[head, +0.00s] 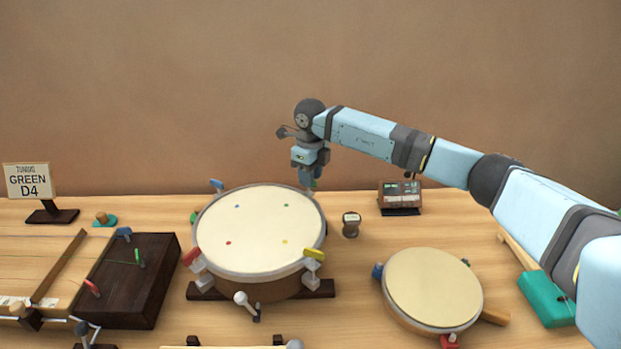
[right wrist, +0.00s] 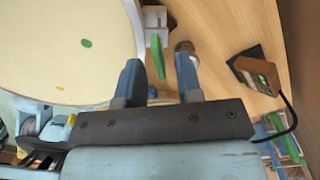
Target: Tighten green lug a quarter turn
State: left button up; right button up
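The large drum (head: 258,229) stands in the middle of the table, with colored lugs around its rim and matching dots on its pale head. The green lug (right wrist: 158,57) sits on a white bracket at the drum's edge in the right wrist view. In the head view it is mostly hidden behind my right gripper (head: 308,180), at the drum's far right. My right gripper (right wrist: 160,70) is open and points down there. Its two blue fingers stand on either side of the green lug, with gaps visible on both sides. My left gripper is not in view.
A tuner box (head: 401,195) and a small dark cylinder (head: 350,225) stand right of the drum. A smaller drum (head: 433,290) is at front right. A stringed wooden instrument (head: 130,285) and a "GREEN D4" sign (head: 29,181) are at left.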

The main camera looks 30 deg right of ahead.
jog(key=shift+f, duration=0.4)
jog(key=shift+c, duration=0.5)
grip_shut()
jog(key=shift+r+m, duration=0.1)
jog(key=shift+m, duration=0.3)
